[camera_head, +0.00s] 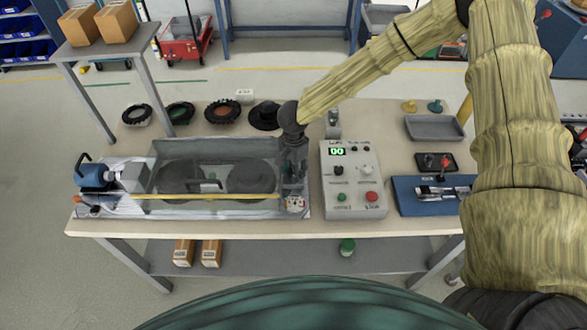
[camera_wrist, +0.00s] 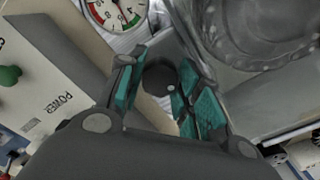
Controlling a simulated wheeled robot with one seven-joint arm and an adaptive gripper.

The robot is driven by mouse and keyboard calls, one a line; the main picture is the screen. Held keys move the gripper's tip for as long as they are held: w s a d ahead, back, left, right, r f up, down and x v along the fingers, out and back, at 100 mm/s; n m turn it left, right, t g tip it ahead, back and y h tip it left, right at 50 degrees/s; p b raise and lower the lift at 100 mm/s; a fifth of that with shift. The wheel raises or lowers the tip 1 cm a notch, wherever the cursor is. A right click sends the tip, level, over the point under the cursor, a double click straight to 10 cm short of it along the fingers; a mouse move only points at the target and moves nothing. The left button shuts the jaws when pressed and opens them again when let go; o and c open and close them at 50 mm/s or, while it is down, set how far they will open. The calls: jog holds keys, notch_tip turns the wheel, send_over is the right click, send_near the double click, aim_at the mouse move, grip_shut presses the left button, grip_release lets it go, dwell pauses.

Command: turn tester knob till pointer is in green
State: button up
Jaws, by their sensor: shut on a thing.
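The tester knob (camera_wrist: 160,78) is a dark round knob with a small pale dot, in the middle of the wrist view. My gripper (camera_wrist: 155,88) has its two green-padded fingers closed on either side of it. In the head view my gripper (camera_head: 292,172) points down at the right end of the clear tank, and hides the knob. The gauge (camera_wrist: 117,14) has a white face with a green and a red band, cut off by the top edge of the wrist view. Its pointer's exact position is hard to make out. The gauge's small white housing (camera_head: 295,203) shows in the head view.
The grey control box (camera_head: 352,205) with a green display stands close right of my gripper. The clear tank (camera_head: 215,150) lies left, with a yellow bar along its front. Several black rings lie behind the tank.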

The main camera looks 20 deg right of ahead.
jog(key=o, duration=0.8)
jog(key=shift+d, duration=0.1)
jog(key=shift+c, duration=0.2)
jog(key=shift+f, duration=0.1)
